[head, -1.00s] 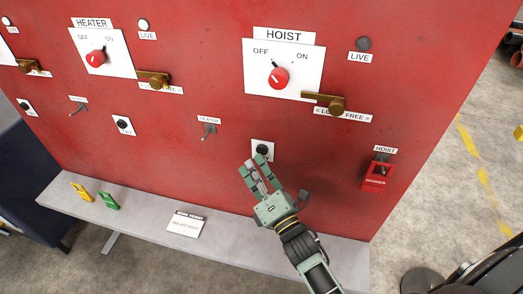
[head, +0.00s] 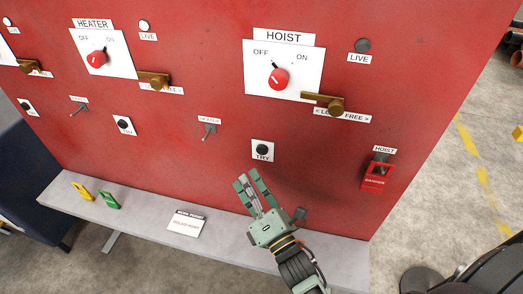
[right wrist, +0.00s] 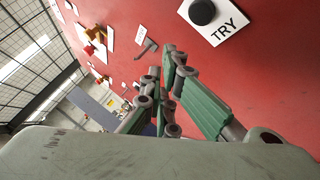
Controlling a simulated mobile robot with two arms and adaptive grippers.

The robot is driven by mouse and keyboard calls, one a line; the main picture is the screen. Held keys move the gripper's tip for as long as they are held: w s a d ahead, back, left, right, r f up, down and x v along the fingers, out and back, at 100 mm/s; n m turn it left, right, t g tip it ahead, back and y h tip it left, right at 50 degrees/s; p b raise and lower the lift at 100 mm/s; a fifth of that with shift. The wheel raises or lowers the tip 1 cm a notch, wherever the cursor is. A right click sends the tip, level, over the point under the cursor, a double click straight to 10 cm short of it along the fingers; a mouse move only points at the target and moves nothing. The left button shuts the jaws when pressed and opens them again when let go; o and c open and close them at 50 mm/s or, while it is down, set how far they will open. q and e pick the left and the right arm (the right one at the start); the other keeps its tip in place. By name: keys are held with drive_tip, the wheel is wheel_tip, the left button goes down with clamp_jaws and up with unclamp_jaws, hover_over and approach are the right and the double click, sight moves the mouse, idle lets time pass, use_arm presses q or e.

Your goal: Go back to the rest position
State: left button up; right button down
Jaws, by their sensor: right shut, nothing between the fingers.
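My right gripper (head: 253,193) is shut and empty, in front of the red panel (head: 200,100) just below the hoist's black TRY button (head: 262,149). It is apart from the button, which also shows above the fingers in the right wrist view (right wrist: 202,11). The red hoist knob (head: 278,78) has its pointer toward OFF. A red DANGER tag (head: 375,178) hangs below the HOIST label at the right. My left gripper is not in view.
A grey shelf (head: 140,215) runs along the panel's foot, with a yellow padlock (head: 82,192), a green padlock (head: 110,200) and a work permit card (head: 187,223) on it. Brass hoist lever (head: 335,104) and heater lever (head: 155,79) stick out.

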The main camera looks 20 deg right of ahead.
idle(0.4)
drive_tip(key=s+d+f+m+g+h, duration=0.45)
drive_tip(key=d+f+m+g, duration=0.35)
drive_tip(key=m, duration=0.6)
drive_tip(key=s+f+m+g+y, duration=0.1)
drive_tip(key=s+f+m+g, duration=0.2)
drive_tip(key=s+m+g, duration=1.1)
drive_tip(key=s+f+n+t+b, duration=0.1)
drive_tip(key=s+f+n+t, duration=0.15)
drive_tip(key=f, duration=1.15)
drive_tip(key=s+f+n+t+b, duration=0.1)
drive_tip(key=s+f+t, duration=0.15)
drive_tip(key=f, duration=1.15)
drive_tip(key=s+d+f+g+b, duration=0.1)
drive_tip(key=s+d+f+g, duration=0.1)
drive_tip(key=s+f, duration=1.6)
drive_tip(key=shift+d+b, duration=0.3)
drive_tip(key=shift+d, duration=0.1)
